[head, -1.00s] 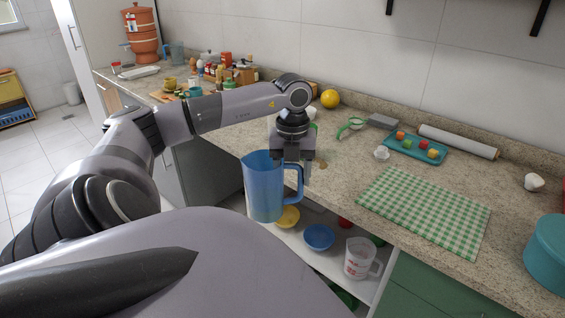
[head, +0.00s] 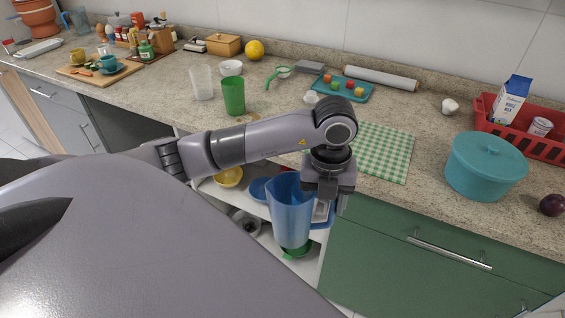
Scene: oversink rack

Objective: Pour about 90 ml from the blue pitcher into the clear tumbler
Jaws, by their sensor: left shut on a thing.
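The blue pitcher (head: 289,212) hangs roughly upright in front of the counter edge, over the open lower shelf. My left gripper (head: 326,196) is shut on its handle at the right side. The level inside the pitcher cannot be made out. The clear tumbler (head: 202,83) stands upright on the counter, behind my left arm and to the left of the pitcher. A green tumbler (head: 233,96) stands just to its right. My right gripper is not in view.
A green checked cloth (head: 385,150) lies on the counter behind my gripper. A teal tray (head: 343,90) of small pieces, a teal pot (head: 486,165) and a red basket (head: 545,144) stand nearby. Bowls, including a yellow one (head: 229,177), sit on the lower shelf.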

